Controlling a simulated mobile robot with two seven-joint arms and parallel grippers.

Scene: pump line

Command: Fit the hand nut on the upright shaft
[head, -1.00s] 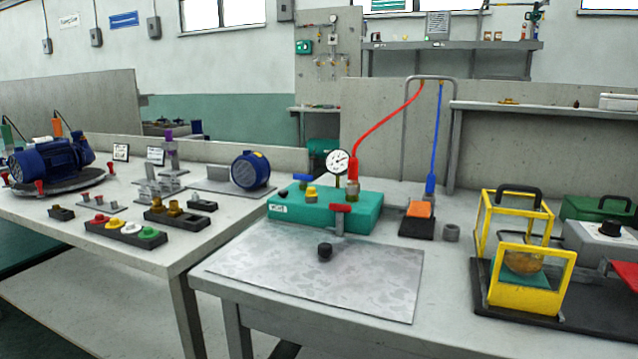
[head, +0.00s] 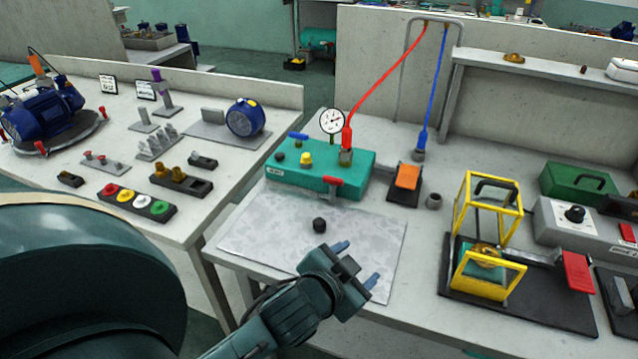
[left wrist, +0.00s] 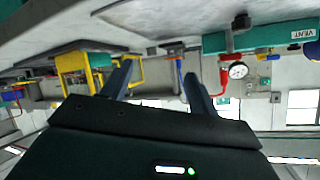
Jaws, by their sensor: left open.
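A small black knob-like piece (head: 319,225), which may be the hand nut, sits on the patterned grey sheet (head: 265,225) on the right-hand table. I cannot tell which part is the upright shaft; a grey post with a purple top (head: 160,88) stands on the left-hand table. My left gripper (head: 356,264) is open and empty, above the sheet's front right part and apart from the black piece. Its two fingers also show spread in the left wrist view (left wrist: 158,86), with nothing between them. My right gripper is out of view.
A teal block (head: 345,185) with gauge and red handle stands behind the sheet. A grey ring (head: 433,201) and an orange-topped block (head: 407,177) are to its right. A yellow frame (head: 488,275) stands further right.

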